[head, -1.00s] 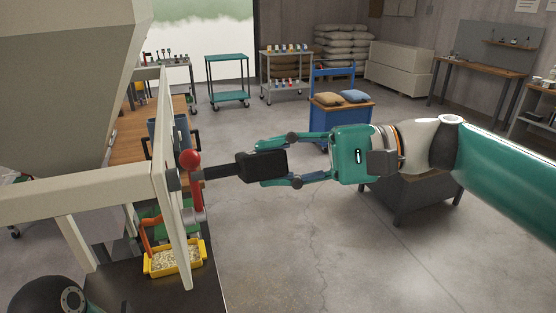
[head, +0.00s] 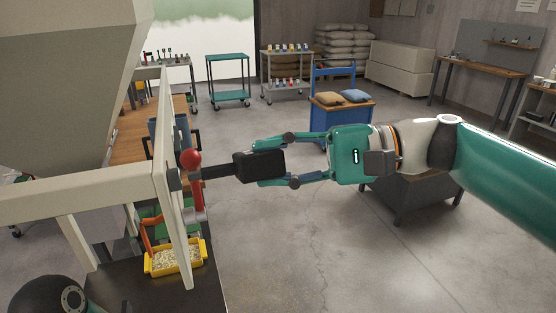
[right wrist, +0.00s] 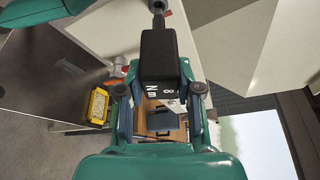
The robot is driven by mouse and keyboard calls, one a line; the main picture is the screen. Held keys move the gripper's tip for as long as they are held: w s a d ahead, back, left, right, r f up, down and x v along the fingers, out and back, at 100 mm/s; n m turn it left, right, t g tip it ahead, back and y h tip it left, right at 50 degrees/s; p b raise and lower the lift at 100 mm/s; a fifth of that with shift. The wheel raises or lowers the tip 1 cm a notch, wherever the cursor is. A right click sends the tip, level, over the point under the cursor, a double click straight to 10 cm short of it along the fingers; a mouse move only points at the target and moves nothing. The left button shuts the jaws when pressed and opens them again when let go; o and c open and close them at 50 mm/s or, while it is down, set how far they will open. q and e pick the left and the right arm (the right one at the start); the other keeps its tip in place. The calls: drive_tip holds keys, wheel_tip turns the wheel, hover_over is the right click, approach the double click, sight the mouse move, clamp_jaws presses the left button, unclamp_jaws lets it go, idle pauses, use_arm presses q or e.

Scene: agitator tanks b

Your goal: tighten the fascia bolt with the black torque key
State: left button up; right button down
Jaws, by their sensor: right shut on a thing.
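The black torque key (head: 259,166) is level, its thick handle in my right gripper (head: 262,162) and its dark shaft pointing left at the pale fascia panel (head: 165,130). My right gripper is shut on the handle. A dark grey piece (head: 174,180) on the panel, apparently the fascia bolt, lies in line with the shaft. The red-knobbed lever (head: 190,160) partly hides the shaft's end, so I cannot tell whether the key is seated. In the right wrist view, the key handle (right wrist: 165,55) shows white markings. My left gripper is not in view.
The red-knobbed lever stands close beside the shaft. A yellow tray of pale grains (head: 175,258) sits below on a dark surface. A blue cart with cushions (head: 340,118) stands behind my right arm. The floor on the right is mostly clear.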

drive_tip(key=shift+s+a, duration=0.3)
drive_tip(key=shift+a, duration=0.55)
idle(0.7)
drive_tip(key=shift+r, duration=0.1)
drive_tip(key=shift+a+m+g+h+p, duration=0.1)
drive_tip(key=shift+m+g+h+p, duration=0.25)
drive_tip(key=shift+m+p, duration=1.6)
drive_tip(key=shift+n+p, duration=0.75)
drive_tip(key=shift+p, duration=0.4)
drive_tip(key=shift+r+m+h+p, duration=0.1)
drive_tip(key=shift+m+h+p, duration=0.3)
drive_tip(key=shift+p, duration=0.65)
drive_tip(key=shift+m+g, duration=0.3)
drive_tip(key=shift+g, duration=0.05)
drive_tip(key=shift+m, duration=0.3)
drive_tip(key=shift+h, duration=0.25)
